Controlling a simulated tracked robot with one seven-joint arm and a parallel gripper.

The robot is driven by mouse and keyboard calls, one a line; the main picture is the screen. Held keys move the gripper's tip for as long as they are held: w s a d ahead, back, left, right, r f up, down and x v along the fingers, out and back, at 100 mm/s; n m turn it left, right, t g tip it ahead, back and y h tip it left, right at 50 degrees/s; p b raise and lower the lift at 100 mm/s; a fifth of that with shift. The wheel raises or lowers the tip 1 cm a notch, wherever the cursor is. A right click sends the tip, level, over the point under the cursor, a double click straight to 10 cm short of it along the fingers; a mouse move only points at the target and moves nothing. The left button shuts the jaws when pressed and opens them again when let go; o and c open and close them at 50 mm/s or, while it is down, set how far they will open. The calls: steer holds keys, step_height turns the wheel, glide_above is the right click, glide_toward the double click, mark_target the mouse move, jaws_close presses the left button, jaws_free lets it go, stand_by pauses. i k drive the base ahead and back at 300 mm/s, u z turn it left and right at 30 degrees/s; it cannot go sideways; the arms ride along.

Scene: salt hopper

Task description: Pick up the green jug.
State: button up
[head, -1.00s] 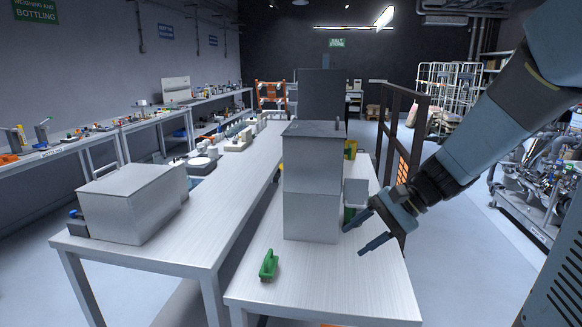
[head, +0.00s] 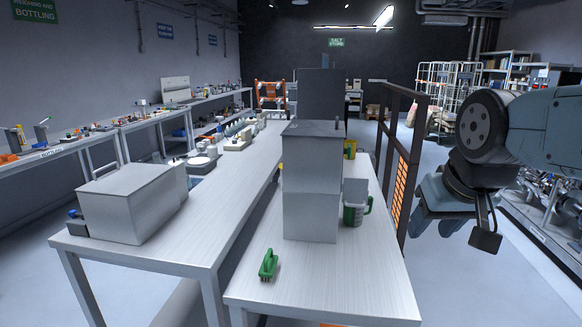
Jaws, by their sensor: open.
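The green jug (head: 353,214), pale in the body with a green handle on its right, stands upright on the right-hand metal table (head: 340,285). It is just right of the tall grey hopper box (head: 310,190), which may hide part of its left side. My gripper (head: 436,226) is at the right of the head view, beyond the table's right edge. Its fingers hang down, open and empty, clear of the jug.
A green brush (head: 268,265) lies near the table's front left. A dark post-and-mesh guard (head: 402,165) rises at the table's right side, between jug and gripper in the picture. A large grey box (head: 130,205) stands on the left table. The right table's front is mostly clear.

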mark_target(353, 217)
steer(key=k, duration=1.3)
steer(key=z, duration=0.5)
steer(key=i, duration=1.9)
steer(key=u, duration=0.55)
